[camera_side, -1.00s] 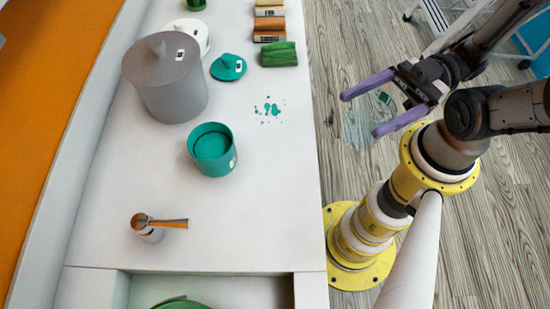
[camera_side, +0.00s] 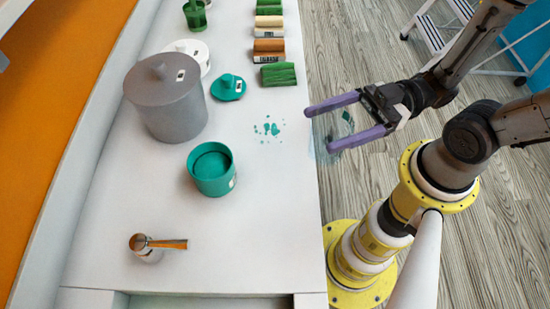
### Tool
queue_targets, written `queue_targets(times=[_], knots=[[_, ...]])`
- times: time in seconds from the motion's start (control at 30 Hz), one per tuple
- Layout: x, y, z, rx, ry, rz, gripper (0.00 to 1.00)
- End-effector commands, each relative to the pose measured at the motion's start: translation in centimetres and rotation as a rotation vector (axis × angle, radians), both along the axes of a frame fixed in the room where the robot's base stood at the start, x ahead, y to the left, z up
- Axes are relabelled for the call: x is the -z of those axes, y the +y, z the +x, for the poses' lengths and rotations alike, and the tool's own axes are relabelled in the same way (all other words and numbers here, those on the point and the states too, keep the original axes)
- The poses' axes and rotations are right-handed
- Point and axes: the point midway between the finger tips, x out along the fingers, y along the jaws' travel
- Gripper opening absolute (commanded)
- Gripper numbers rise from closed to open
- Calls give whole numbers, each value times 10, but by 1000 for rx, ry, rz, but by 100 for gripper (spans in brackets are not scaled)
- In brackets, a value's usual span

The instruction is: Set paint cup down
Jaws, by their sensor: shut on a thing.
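My gripper (camera_side: 317,129) has two purple fingers and is shut on a clear, see-through cup (camera_side: 342,124), probably the paint cup. The cup has a small dark green mark. It is held between the fingers at the right edge of the white counter (camera_side: 260,215), in the air. Its lower outline is faint, so I cannot tell its exact height or tilt. A teal cup (camera_side: 212,170) stands upright on the counter, left of and apart from my gripper. Teal paint splashes (camera_side: 267,129) lie on the counter to the left of my fingertips.
A grey lidded pot (camera_side: 166,100), a teal lid (camera_side: 228,87) and a white lid (camera_side: 190,53) are at the upper left. Several coloured blocks (camera_side: 278,75) line the back right edge. A metal cup with an orange-brown handle (camera_side: 148,247) stands in front.

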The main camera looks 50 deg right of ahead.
Motion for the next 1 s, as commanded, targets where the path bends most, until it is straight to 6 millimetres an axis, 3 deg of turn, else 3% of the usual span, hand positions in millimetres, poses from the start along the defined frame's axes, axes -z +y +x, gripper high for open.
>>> queue_targets(times=[0.33, 0.6, 0.87, 1.0], knots=[[19, 30, 27, -9, 3, -1, 16], [62, 54, 52, -5, 4, -2, 16], [77, 63, 62, -1, 1, -1, 16], [97, 64, 64, 0, 5, -1, 16]])
